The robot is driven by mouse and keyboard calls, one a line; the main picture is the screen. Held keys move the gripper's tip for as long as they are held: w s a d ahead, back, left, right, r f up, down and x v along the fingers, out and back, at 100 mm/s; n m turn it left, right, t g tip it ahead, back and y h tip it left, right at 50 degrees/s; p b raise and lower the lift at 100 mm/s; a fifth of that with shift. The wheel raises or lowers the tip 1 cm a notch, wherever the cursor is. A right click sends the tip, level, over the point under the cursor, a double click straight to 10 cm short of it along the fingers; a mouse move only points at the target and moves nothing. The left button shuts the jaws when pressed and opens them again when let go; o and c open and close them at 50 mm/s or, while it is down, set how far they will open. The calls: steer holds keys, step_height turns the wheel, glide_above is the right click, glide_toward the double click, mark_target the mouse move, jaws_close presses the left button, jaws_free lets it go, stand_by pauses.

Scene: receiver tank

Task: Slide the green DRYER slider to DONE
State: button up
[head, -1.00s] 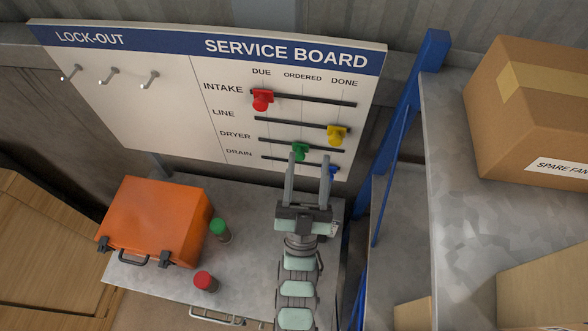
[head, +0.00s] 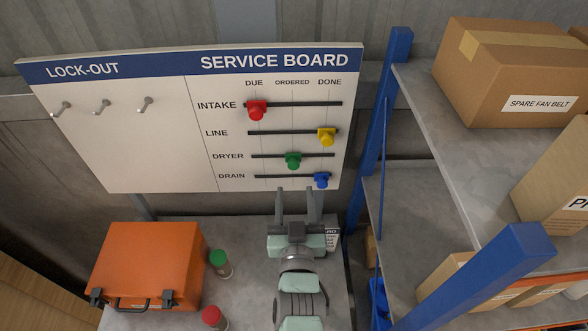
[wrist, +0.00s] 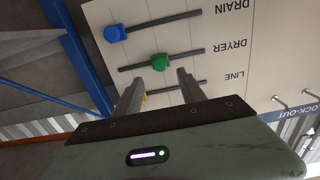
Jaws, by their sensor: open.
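The green DRYER slider (head: 293,160) sits on its dark rail under the ORDERED column of the white service board (head: 150,150). The DONE column is to its right. My gripper (head: 296,190) is open and empty, with its fingers pointing up at the board just below the DRAIN rail in the head view. In the wrist view, which shows the board upside down, the green slider (wrist: 160,61) appears beyond and between the fingertips of my gripper (wrist: 160,78). The gripper looks apart from the slider.
The blue DRAIN slider (head: 321,180) and yellow LINE slider (head: 326,137) are at DONE; the red INTAKE slider (head: 257,110) is at DUE. An orange case (head: 148,262) and two small capped containers stand on the bench below. A blue shelf post (head: 380,130) rises close to the board's right edge.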

mark_target(294, 166)
steer(key=w, duration=0.8)
steer(key=shift+w+a+r+p, duration=0.1)
steer(key=shift+a+r+p, duration=0.1)
steer(key=shift+p, duration=0.15)
steer(key=shift+w+f, duration=0.15)
steer(key=shift+w, duration=0.7)
steer(key=shift+c, duration=0.4)
jaws_close()
